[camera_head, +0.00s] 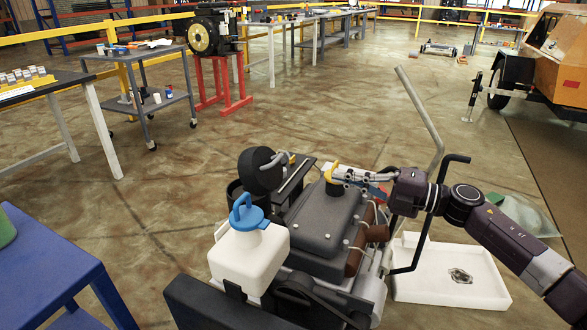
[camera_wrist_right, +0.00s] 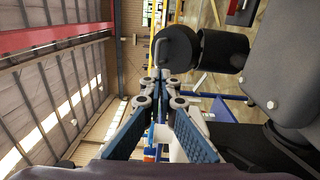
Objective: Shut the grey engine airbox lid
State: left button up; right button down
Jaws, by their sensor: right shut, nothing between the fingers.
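The airbox looks like the dark grey round housing (camera_head: 236,192) at the engine's far left. Its round lid (camera_head: 262,171) stands tilted up, apart from the housing's open top. In the right wrist view a dark round part, seemingly the lid (camera_wrist_right: 174,50), is just beyond and above the fingertips. My right gripper (camera_head: 338,175) reaches in from the right above the engine, with its tips right of the lid and near a yellow cap. In the right wrist view its fingers (camera_wrist_right: 158,88) are together and empty. My left gripper is not in view.
The engine cover (camera_head: 318,225) lies under my right gripper. A white bottle with a blue cap (camera_head: 248,250) stands in front of the airbox. A bent grey bar (camera_head: 425,115) and black handle (camera_head: 428,215) rise near my right arm. A white tray (camera_head: 440,290) lies at right.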

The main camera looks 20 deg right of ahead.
aim_at(268, 166)
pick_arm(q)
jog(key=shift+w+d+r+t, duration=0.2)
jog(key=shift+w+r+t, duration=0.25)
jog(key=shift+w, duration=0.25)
pick_arm(e)
jog(key=x, duration=1.3)
jog(key=shift+w+r+m, duration=0.2)
jog(key=shift+r+m, duration=0.1)
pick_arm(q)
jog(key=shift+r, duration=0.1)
pick_arm(e)
jog(key=shift+a, duration=0.15)
